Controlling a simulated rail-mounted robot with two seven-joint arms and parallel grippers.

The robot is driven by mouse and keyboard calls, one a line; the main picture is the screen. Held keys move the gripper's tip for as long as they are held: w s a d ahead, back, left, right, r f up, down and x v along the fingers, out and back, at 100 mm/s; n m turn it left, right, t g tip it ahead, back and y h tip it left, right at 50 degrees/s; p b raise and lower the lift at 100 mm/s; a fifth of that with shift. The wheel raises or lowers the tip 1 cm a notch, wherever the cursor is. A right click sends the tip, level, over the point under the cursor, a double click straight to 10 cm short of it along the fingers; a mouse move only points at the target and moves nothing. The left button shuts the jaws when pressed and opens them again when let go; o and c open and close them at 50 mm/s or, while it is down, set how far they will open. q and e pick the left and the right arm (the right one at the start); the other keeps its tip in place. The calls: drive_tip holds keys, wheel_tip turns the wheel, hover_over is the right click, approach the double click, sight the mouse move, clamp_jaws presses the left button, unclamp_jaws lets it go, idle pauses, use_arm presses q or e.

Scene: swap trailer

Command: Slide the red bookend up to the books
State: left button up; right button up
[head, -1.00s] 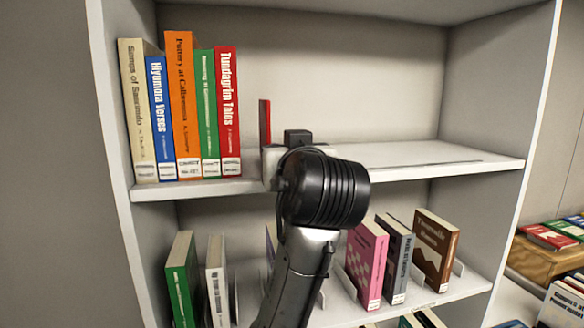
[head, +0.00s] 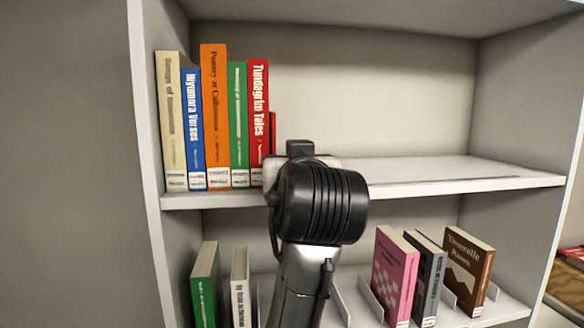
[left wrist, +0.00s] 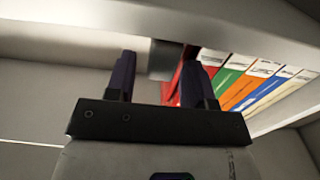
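The red bookend (head: 273,132) shows as a thin upright strip on the upper shelf, just right of the red book, Tundagrim Tales (head: 259,115). I see no clear gap between them, but cannot tell if they touch. The row of upright books (head: 214,120) stands at the shelf's left end. My left gripper (head: 300,160) is at the shelf, right of the bookend, its fingers mostly hidden by my wrist. In the left wrist view its two dark fingers (left wrist: 158,65) stand apart, with a red surface (left wrist: 174,88) near the right finger. My right gripper is out of view.
The upper shelf (head: 450,172) is clear to the right of my gripper. The lower shelf holds several books, among them a green one (head: 206,285) and a pink one (head: 394,275). The left side panel (head: 146,120) closes off the book row's end.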

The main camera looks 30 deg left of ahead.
use_arm(q)
drive_tip(key=shift+o, duration=0.3)
drive_tip(key=b+v, duration=0.4)
drive_tip(key=v, duration=1)
